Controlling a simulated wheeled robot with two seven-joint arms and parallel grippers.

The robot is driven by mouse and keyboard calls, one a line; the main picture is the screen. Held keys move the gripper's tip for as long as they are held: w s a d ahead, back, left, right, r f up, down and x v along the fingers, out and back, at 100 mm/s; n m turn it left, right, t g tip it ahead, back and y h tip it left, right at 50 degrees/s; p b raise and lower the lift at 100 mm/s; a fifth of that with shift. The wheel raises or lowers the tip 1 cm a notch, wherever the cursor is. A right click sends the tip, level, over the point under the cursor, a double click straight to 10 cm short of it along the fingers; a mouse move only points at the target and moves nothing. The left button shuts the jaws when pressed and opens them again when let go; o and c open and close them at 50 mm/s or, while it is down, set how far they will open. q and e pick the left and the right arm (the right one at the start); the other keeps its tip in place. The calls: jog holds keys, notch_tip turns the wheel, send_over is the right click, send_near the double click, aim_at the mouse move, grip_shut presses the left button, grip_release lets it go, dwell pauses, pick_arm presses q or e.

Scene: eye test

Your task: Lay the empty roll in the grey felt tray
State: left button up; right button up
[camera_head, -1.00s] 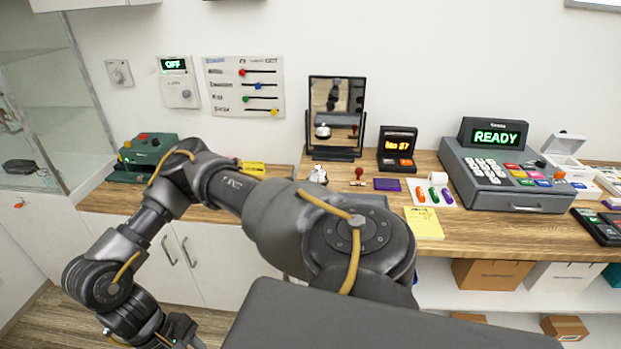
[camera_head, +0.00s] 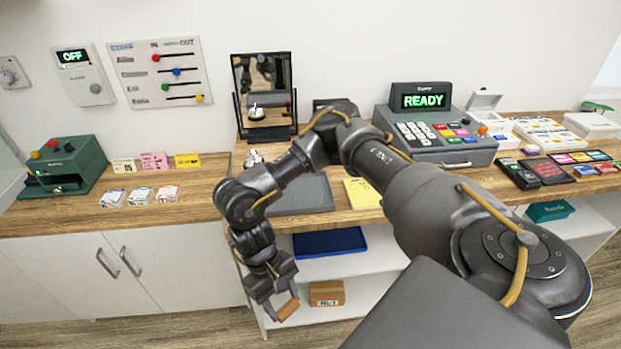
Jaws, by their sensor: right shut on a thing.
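My right gripper (camera_head: 280,303) hangs low in front of the counter, left of the picture's middle. It is shut on a small tan-brown cylinder that looks like the empty roll (camera_head: 289,309), held tilted below counter height. The grey felt tray (camera_head: 312,194) appears as a flat dark grey piece on the counter, above the gripper in the picture. My right arm crosses in front and hides part of it. My left gripper is not in view.
A mirror (camera_head: 264,72) stands behind the tray, and a yellow note (camera_head: 362,193) lies right of it. A cash register (camera_head: 440,140) stands farther right. A green machine (camera_head: 68,165) is at left. Below the counter, a shelf holds a blue tray (camera_head: 330,242) and a box (camera_head: 326,293).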

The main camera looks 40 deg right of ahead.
jog(key=w+d+r+n+t+h+p, duration=0.1)
jog(key=w+d+r+n+t+h, duration=0.1)
jog(key=w+d+r+n, duration=0.5)
jog(key=w+d+n+t+h+p, duration=0.1)
jog(key=w+d+n+t+h, duration=0.3)
jog(key=n, duration=0.8)
pick_arm(q)
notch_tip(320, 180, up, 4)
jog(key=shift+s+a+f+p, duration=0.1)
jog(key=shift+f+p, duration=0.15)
jog(key=shift+p, duration=0.45)
pick_arm(e)
jog(key=d+r+n+t+y, duration=0.1)
jog(key=d+r+n+y, duration=0.1)
jog(key=d+r+n, duration=0.2)
jog(key=d+r+n+t+y, duration=0.1)
jog(key=d+r+n+y, duration=0.2)
jog(key=d+n, duration=0.7)
notch_tip(320, 180, up, 2)
jog(key=d, duration=0.2)
jog(key=shift+d+r+t, duration=0.25)
jog(key=shift+d+t, duration=0.15)
